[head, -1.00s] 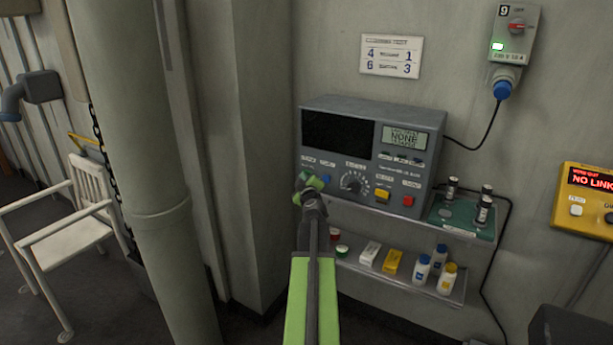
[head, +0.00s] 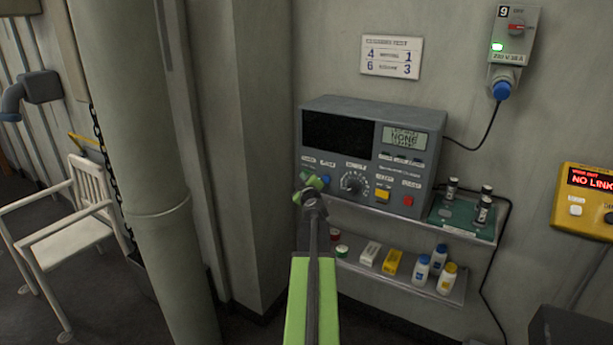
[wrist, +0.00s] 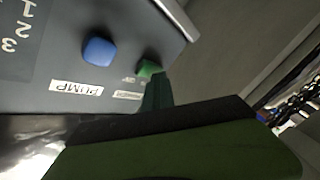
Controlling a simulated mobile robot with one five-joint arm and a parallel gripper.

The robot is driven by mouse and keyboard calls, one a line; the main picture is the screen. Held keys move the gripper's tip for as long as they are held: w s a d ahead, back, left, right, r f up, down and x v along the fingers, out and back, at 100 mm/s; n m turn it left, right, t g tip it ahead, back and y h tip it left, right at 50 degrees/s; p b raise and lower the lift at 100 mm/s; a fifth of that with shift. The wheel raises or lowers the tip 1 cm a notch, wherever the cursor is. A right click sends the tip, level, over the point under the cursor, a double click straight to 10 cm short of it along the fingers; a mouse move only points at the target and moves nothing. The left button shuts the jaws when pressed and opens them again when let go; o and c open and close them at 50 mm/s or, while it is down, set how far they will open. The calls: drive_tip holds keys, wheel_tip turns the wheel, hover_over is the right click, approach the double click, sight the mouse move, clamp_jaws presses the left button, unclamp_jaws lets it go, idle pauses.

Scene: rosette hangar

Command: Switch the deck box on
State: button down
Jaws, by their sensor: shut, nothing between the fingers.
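The grey instrument box (head: 372,157), which I take as the deck box, stands on a wall shelf. It has a dark screen (head: 338,134), a small lit display (head: 404,138) reading NONE, a dial (head: 353,182), and yellow (head: 382,196) and red (head: 408,201) buttons. My gripper (head: 310,185) is shut and empty at the panel's lower left. In the wrist view, a green button (wrist: 149,67) sits just beyond my fingertip (wrist: 157,92); I cannot tell if they touch. A blue button (wrist: 98,51) labelled PUMP is beside it.
A green tray (head: 448,213) with several small dark vials is right of the box. Bottles and small boxes stand on the lower shelf (head: 350,262). A wall switch (head: 515,40) marked 9 shows a green light. A yellow unit (head: 585,205) reads NO LINK. A thick pipe (head: 150,170) stands left.

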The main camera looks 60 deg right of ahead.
drive_tip(key=shift+s+d, duration=0.1)
drive_tip(key=shift+s, duration=0.15)
drive_tip(key=shift+f, duration=0.1)
drive_tip(key=a, duration=0.3)
drive_tip(key=w+a, duration=0.1)
drive_tip(key=a, duration=0.1)
drive_tip(key=shift+f, duration=0.15)
idle(0.4)
